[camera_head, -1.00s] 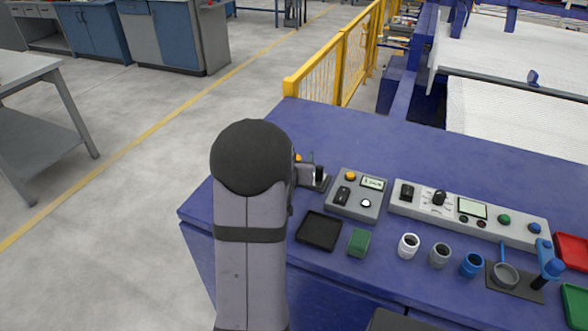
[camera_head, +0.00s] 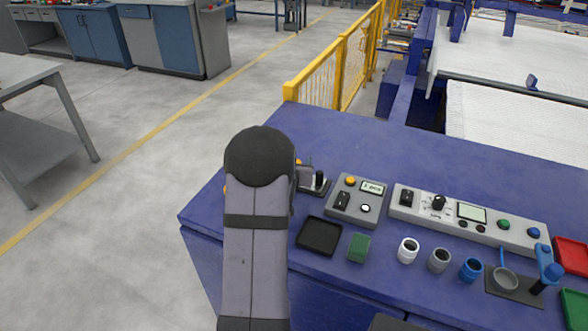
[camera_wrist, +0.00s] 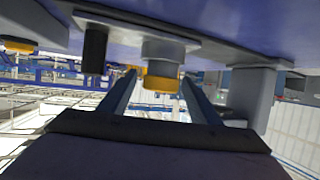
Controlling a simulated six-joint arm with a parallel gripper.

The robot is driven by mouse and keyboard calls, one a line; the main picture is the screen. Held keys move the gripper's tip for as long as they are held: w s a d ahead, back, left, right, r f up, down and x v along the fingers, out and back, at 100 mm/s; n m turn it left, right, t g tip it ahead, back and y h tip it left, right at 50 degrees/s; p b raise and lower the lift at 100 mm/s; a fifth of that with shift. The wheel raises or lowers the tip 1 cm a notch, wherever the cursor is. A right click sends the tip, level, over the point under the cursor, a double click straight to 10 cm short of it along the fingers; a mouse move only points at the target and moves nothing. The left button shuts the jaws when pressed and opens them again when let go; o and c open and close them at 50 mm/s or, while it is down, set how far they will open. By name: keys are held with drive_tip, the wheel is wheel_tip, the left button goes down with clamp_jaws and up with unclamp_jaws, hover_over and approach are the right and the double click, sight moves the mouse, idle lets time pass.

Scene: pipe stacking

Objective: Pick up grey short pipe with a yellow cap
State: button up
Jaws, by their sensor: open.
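In the wrist view the grey short pipe (camera_wrist: 168,48) with its yellow cap (camera_wrist: 161,84) hangs from the top of the picture, as the table appears upside down. My gripper (camera_wrist: 158,76) is open, with one finger on each side of the cap. I cannot tell whether either finger touches it. In the head view my arm hides the gripper and most of the pipe; a small yellow part (camera_head: 298,161) shows at the arm's right edge.
A black cylinder (camera_wrist: 95,50) stands close beside the pipe, left in the wrist view; a grey block (camera_wrist: 252,95) is to the right. On the blue table (camera_head: 420,150) are a control box (camera_head: 357,203), a black tray (camera_head: 319,236), a green block (camera_head: 359,247) and several pipe pieces.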

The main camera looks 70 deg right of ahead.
drive_tip(key=shift+x, duration=1.4)
drive_tip(key=shift+c, duration=0.3)
drive_tip(key=c, duration=1)
drive_tip(key=shift+c, duration=0.3)
drive_tip(key=shift+r, duration=0.15)
